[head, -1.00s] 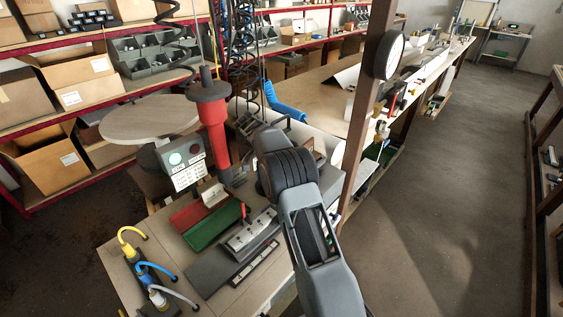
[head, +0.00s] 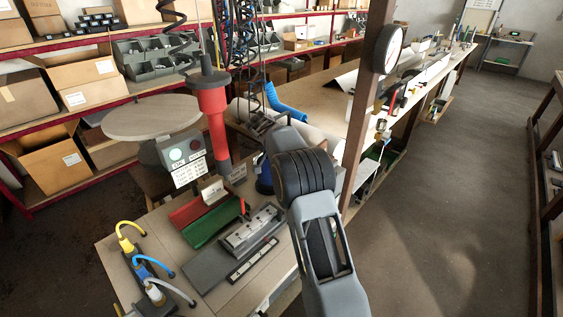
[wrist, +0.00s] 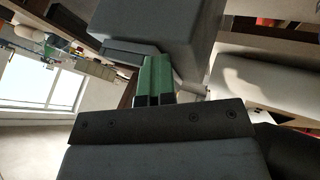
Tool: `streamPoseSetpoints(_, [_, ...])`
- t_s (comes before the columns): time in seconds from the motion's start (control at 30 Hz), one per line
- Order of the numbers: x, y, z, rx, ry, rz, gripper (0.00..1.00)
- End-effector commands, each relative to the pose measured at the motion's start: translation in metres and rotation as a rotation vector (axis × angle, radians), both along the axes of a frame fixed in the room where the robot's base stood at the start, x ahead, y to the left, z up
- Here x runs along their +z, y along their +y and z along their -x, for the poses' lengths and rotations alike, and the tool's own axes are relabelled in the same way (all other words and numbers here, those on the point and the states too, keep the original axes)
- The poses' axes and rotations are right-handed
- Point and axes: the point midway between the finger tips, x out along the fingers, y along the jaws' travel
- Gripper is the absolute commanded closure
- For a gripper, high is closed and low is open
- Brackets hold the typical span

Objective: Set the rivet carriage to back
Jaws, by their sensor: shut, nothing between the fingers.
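A metal carriage (head: 250,229) with a row of holes sits on a dark grey slide base (head: 212,267) on the bench, and I take it for the rivet carriage. My gripper (wrist: 155,82) shows in the wrist view as two green fingers close together, shut and empty. In the head view my arm stands to the right of the carriage and hides the gripper. The carriage is not recognisable in the wrist view.
Red and green channels (head: 208,222) lie left of the carriage. Beyond them stand a control box (head: 184,157) with lamps and a red column (head: 214,115). Yellow, blue and grey cables (head: 150,268) rise at the near left. A wooden post (head: 366,110) with a dial stands right of my arm.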

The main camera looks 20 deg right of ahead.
Motion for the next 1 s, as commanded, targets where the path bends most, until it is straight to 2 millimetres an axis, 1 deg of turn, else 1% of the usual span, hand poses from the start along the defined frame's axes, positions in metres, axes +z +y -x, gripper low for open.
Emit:
streamPoseSetpoints(0.03, [-0.004,-0.002,0.003,-0.008,0.017,-0.002,1.00])
streamPoseSetpoints(0.1, [-0.005,-0.002,0.004,-0.009,0.018,-0.002,1.00])
streamPoseSetpoints(0.23, [-0.001,0.000,0.003,-0.010,0.020,-0.001,1.00])
streamPoseSetpoints(0.37, [0.016,0.008,0.000,-0.008,0.017,-0.002,1.00])
streamPoseSetpoints(0.5, [0.038,0.022,-0.006,-0.006,0.012,0.000,1.00])
streamPoseSetpoints(0.7, [0.063,0.037,-0.013,-0.008,0.008,0.001,1.00])
streamPoseSetpoints(0.9, [0.076,0.045,-0.017,-0.010,0.005,0.001,1.00])
streamPoseSetpoints(1.0, [0.078,0.047,-0.018,-0.011,0.004,0.002,1.00])
